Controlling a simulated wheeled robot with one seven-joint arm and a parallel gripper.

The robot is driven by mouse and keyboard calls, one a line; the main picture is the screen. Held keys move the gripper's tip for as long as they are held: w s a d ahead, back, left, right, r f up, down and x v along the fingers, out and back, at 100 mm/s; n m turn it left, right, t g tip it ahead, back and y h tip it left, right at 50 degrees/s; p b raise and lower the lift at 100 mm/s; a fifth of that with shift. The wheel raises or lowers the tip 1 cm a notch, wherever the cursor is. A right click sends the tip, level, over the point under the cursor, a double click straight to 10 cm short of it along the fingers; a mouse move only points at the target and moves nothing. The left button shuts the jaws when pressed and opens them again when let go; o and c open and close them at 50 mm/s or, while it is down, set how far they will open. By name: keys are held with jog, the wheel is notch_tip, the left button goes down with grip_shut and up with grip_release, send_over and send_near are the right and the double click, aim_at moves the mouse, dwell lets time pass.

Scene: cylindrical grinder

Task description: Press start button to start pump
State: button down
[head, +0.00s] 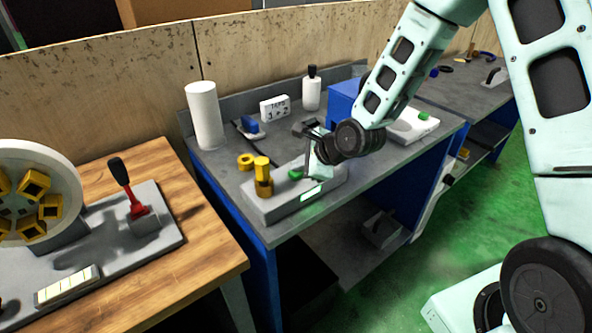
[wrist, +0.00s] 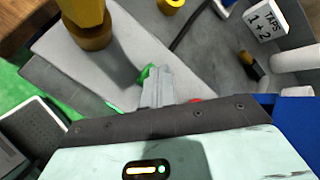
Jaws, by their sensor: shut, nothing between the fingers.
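A light grey control box (head: 270,208) sits on the grey bench, with a lit green display (head: 313,191) on its front. A green button (head: 295,174) is on its top; it also shows in the wrist view (wrist: 146,72), partly hidden by my fingertips. A red part (wrist: 195,101) shows just beyond the gripper body, mostly hidden. A yellow post (head: 263,178) stands at the box's left end. My gripper (head: 314,168) is shut and empty over the box, its fingertips (wrist: 156,72) right beside the green button. I cannot tell whether they touch it.
A yellow ring (head: 245,161), a white roll (head: 204,115), a "TAPS" sign (head: 275,107) and a white bottle (head: 312,93) stand behind the box. A blue block (head: 345,98) is behind my arm.

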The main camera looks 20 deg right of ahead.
aim_at(300, 173)
dwell(0.4)
jog(key=shift+r+p, duration=0.95)
jog(key=shift+p, duration=0.05)
notch_tip(300, 173, up, 5)
jog(key=p, duration=0.5)
dwell(0.4)
